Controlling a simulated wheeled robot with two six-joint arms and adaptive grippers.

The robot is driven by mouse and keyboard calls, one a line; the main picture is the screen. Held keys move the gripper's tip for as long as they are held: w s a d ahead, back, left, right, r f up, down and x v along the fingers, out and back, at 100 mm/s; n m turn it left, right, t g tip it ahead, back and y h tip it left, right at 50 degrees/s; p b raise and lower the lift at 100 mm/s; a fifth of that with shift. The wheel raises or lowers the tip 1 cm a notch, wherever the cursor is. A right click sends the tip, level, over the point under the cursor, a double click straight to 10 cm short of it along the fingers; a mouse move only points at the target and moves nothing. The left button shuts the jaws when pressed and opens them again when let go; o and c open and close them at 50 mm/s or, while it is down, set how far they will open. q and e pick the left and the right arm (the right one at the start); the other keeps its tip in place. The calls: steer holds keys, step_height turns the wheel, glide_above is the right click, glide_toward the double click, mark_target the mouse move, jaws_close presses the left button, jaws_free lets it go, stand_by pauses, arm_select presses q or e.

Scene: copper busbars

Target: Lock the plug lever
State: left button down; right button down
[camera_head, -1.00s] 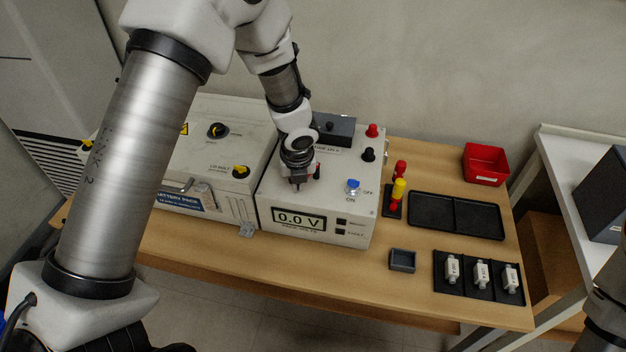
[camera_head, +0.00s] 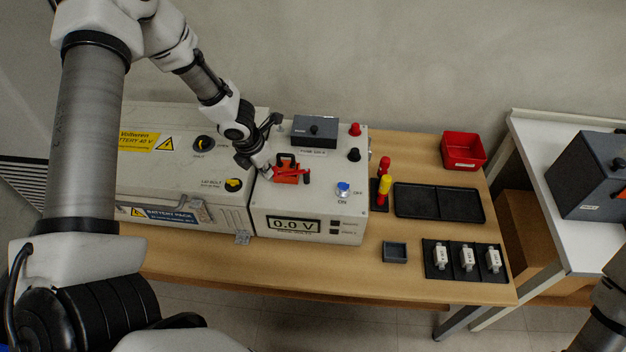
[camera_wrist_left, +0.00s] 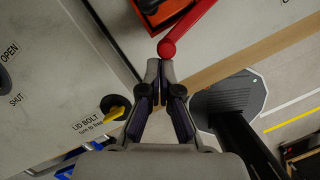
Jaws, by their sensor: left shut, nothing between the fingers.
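The orange-red plug (camera_head: 287,165) sits on top of the white meter box, left of the blue knob. Its red lever (camera_head: 293,172) lies across its front and reaches to the left and right. My left gripper (camera_head: 267,173) is at the plug's left side, shut and empty. In the left wrist view, the shut fingertips (camera_wrist_left: 160,64) are just short of the round end of the red lever (camera_wrist_left: 167,48); whether they touch cannot be told. Part of the orange plug (camera_wrist_left: 148,12) shows at the top there. My right gripper is out of view.
The battery pack (camera_head: 175,180) with its yellow lid bolt (camera_head: 233,185) stands left of the meter box (camera_head: 345,205). A dark fuse box (camera_head: 313,133) and red and black terminals are behind the plug.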

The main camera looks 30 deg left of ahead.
arm_select(q)
steer(key=shift+w+a+f, duration=0.15)
steer(key=shift+d+r, duration=0.25)
steer(key=shift+d, duration=0.4)
steer(key=shift+w+d+f, duration=0.1)
steer(key=shift+w, duration=0.2)
steer(key=shift+w+d, duration=0.1)
steer(key=shift+d, duration=0.05)
